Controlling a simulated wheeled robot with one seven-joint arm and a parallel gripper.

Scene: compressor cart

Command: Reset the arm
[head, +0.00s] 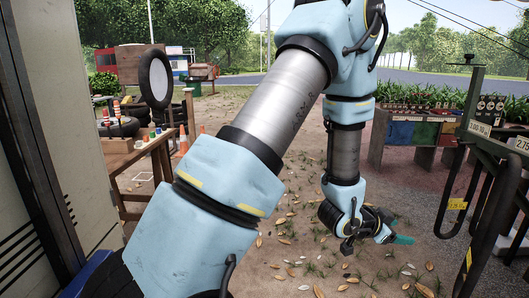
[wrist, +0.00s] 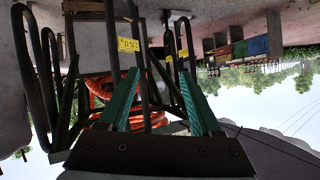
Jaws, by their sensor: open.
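My arm, light blue and grey, fills the middle of the head view. My gripper (head: 402,239) hangs at its end at the lower right, above leaf-strewn ground, with a teal finger showing. In the wrist view my gripper (wrist: 160,88) shows two green fingers spread apart with nothing between them. The wrist view is upside down. Behind the fingers is a dark metal frame (wrist: 48,70) with a coiled orange hose (wrist: 103,90) and yellow number tags (wrist: 128,45). I cannot tell whether the fingers touch the frame.
A dark metal cart frame (head: 478,150) with tags stands at the right, near my gripper. Open ground (head: 300,240) lies between.

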